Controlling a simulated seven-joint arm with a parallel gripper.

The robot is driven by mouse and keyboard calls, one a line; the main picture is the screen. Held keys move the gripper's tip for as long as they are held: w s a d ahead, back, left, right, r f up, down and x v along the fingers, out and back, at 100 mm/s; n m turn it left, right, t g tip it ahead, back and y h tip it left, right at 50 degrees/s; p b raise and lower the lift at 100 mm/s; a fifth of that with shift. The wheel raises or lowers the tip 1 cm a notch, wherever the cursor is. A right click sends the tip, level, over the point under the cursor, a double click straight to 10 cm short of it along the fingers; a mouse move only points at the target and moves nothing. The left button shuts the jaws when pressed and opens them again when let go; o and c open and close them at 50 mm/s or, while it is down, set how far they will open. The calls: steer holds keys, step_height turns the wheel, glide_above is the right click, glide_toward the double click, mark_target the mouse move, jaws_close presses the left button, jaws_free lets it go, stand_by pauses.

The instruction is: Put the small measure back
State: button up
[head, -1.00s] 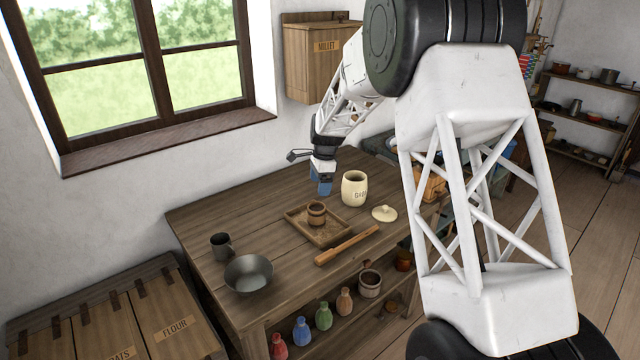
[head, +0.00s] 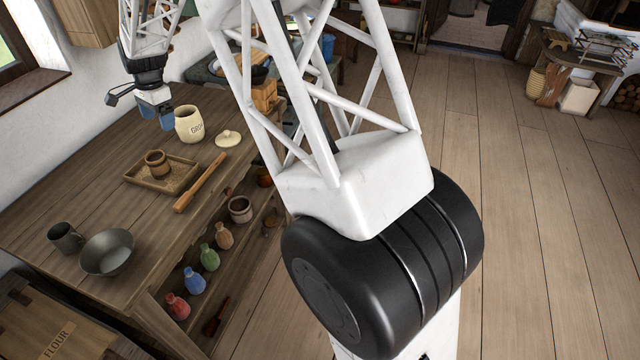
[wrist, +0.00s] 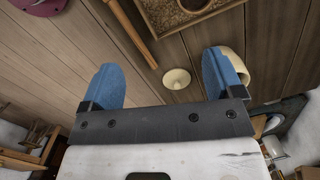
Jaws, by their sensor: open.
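A small round wooden cup (head: 157,163), which looks like the small measure, stands upright in the shallow square wooden tray (head: 134,178) on the table. My gripper (head: 155,118) has blue fingers and hangs above the table's far part, just left of the cream crock (head: 189,125) in the head view. In the wrist view my gripper (wrist: 160,68) has its fingers spread with nothing held between them. The crock (wrist: 237,64) is partly hidden behind the right finger there. The tray (wrist: 158,28) is cut off at the top of that view.
A pale lid (head: 228,139) lies right of the crock. A wooden rolling-pin-like stick (head: 200,183) lies beside the tray. A dark mug (head: 66,238) and a metal bowl (head: 107,252) are at the near end. Coloured bottles (head: 209,257) stand on the shelf below.

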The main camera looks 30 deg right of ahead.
steer(key=s+d+r+n, duration=0.2)
steer(key=s+d+r, duration=0.25)
steer(key=s, duration=0.35)
steer(key=s+d+r+n+t, duration=0.1)
steer(key=s+d+r+n, duration=0.1)
steer(key=s+d+r, duration=0.45)
steer(key=s+d+r+n, duration=0.15)
steer(key=s+d, duration=0.25)
steer(key=s, duration=0.5)
steer(key=s+d+f+n+t, duration=0.1)
steer(key=s+d+n, duration=0.2)
steer(key=s, duration=1.1)
steer(key=s+d+f+n+h, duration=0.1)
steer(key=s+d+n, duration=0.2)
steer(key=s, duration=1.2)
steer(key=d, duration=0.2)
steer(key=shift+d+t, duration=0.35)
steer(key=shift+t, duration=0.05)
